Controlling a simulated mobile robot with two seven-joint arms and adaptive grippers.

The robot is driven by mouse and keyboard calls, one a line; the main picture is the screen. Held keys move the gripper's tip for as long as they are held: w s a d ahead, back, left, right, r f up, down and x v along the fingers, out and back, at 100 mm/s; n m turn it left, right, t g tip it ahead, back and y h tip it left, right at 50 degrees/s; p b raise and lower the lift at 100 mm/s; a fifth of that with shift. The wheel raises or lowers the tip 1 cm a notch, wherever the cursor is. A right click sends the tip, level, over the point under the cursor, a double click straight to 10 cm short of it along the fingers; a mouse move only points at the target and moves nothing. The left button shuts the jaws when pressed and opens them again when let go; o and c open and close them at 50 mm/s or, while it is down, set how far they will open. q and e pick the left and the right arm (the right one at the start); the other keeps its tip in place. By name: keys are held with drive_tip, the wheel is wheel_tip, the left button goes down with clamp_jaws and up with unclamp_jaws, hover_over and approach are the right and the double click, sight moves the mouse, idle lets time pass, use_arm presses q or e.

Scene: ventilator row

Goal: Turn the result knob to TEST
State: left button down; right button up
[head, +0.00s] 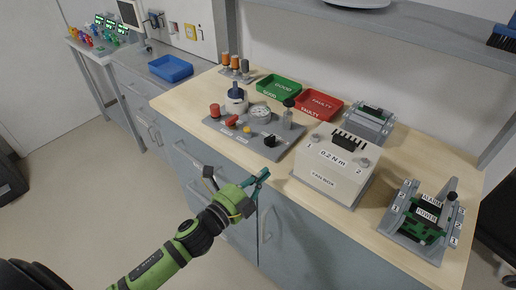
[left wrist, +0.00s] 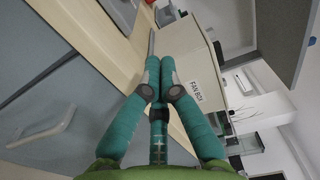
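A grey test panel (head: 230,138) lies on the wooden worktop, with several knobs, a round gauge (head: 260,112) and a lever on it. A black knob (head: 269,141) sits at its front right corner; I cannot read any label beside it, so I cannot tell if it is the result knob or where it points. My left gripper (head: 263,175) is in front of the worktop edge, below and nearer than that knob, and touches nothing. In the left wrist view its teal fingers (left wrist: 160,68) come together at the tips with nothing between them. My right gripper is out of view.
The fan box (head: 334,168) stands right of the panel and shows in the left wrist view (left wrist: 189,73). Green (head: 279,88) and red (head: 319,104) trays lie behind. A green circuit board in a grey fixture (head: 405,236) is at right. Bare worktop (head: 285,182) lies in front.

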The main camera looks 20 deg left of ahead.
sight(274, 153)
use_arm(q)
drive_tip(key=p+x, duration=0.1)
drive_tip(key=x, duration=0.5)
drive_tip(key=shift+w+a+r, duration=0.15)
drive_tip(key=shift+a+r, duration=0.05)
drive_tip(key=p+x, duration=0.1)
drive_tip(key=x, duration=0.2)
drive_tip(key=shift+w+d+f, duration=0.1)
drive_tip(key=shift+w+d, duration=0.1)
drive_tip(key=shift+d, duration=0.1)
drive_tip(key=w+a, duration=0.2)
drive_tip(key=a, duration=0.1)
drive_tip(key=shift+w+a+f+p, duration=0.1)
drive_tip(key=shift+a+f+p, duration=0.05)
drive_tip(key=shift+a+p, duration=0.2)
drive_tip(key=shift+d, duration=0.1)
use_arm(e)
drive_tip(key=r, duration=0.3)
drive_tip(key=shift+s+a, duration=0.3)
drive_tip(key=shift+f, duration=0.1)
